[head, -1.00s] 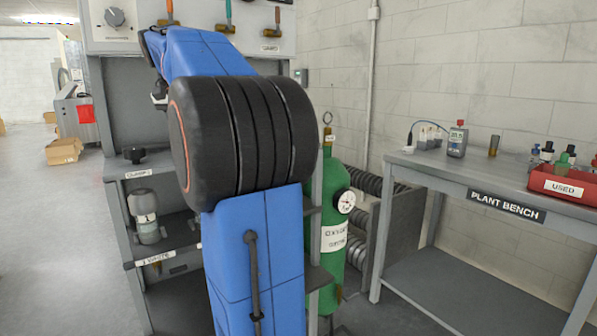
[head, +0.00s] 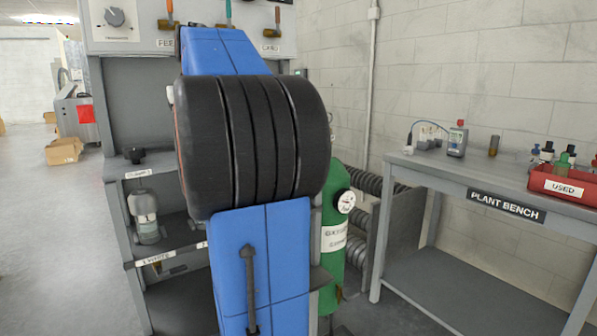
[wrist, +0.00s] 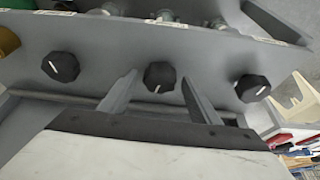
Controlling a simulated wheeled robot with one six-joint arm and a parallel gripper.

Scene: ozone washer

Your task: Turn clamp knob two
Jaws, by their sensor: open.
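Three black faceted knobs with white pointer marks stand on a grey panel in the wrist view: a left knob (wrist: 60,66), a middle knob (wrist: 159,76) and a right knob (wrist: 251,88). My gripper (wrist: 159,80) is open, with one finger on each side of the middle knob; I cannot tell whether they touch it. The middle knob's mark points down in the picture. In the head view one black knob (head: 134,154) shows on the left of the shelf front, above a partly legible label. My arm hides the other knobs and my gripper there.
A green oxygen cylinder (head: 332,255) with a gauge stands right of my arm. The plant bench (head: 420,172) with a red tray (head: 567,187) is farther right. A bottle (head: 145,215) stands on the lower shelf. The floor at left is largely clear.

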